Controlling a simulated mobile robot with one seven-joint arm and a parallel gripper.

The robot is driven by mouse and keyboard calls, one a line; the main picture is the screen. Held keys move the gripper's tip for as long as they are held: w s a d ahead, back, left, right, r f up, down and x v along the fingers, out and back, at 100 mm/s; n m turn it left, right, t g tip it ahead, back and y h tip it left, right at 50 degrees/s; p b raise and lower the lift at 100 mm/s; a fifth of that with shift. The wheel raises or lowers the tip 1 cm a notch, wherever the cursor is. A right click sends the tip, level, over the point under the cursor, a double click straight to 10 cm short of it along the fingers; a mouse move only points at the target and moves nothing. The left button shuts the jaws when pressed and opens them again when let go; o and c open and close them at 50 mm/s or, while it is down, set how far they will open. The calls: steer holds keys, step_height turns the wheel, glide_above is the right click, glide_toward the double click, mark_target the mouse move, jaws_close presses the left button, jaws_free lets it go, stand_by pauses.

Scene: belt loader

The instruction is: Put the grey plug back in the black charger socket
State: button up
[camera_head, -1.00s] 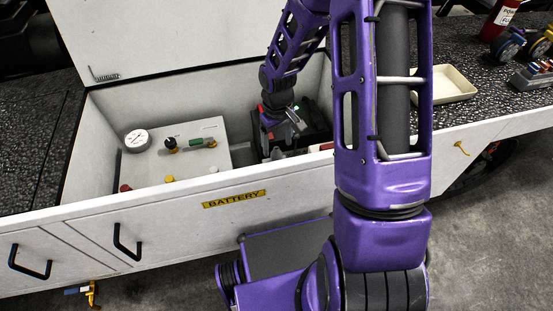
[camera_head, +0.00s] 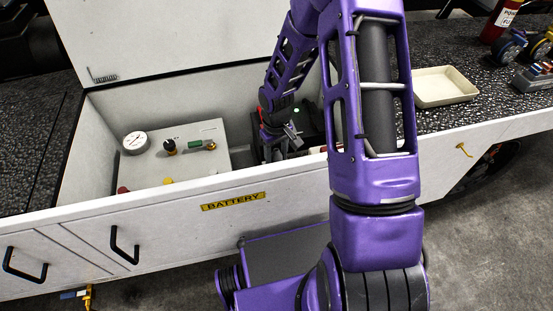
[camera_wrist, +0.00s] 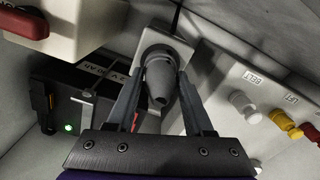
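The grey plug (camera_wrist: 160,78) shows in the wrist view, its narrow end towards the camera, against a pale plate (camera_wrist: 178,50). My gripper (camera_wrist: 162,76) has one finger on each side of it. I cannot tell whether the fingers touch the plug. The black charger (camera_wrist: 78,115), with a lit green light, lies to the left of the fingers in the wrist view. In the head view it (camera_head: 312,122) is partly behind my arm. Its socket cannot be made out. In the head view my gripper (camera_head: 282,143) is low inside the open battery compartment; the plug is not clear there.
A pale panel (camera_head: 190,160) with a gauge and coloured knobs stands left of my gripper. A white box with a red handle (camera_wrist: 24,24) is at upper left in the wrist view. The compartment's front wall (camera_head: 150,218) is close in front. A cream tray (camera_head: 445,86) lies outside.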

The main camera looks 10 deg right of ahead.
jaws_close()
steer(key=shift+r, duration=0.1)
step_height(320, 180, up, 10)
steer(key=shift+f+p, duration=0.1)
steer(key=shift+p, duration=1)
steer(key=shift+c, duration=1.2)
jaws_free()
jaws_close()
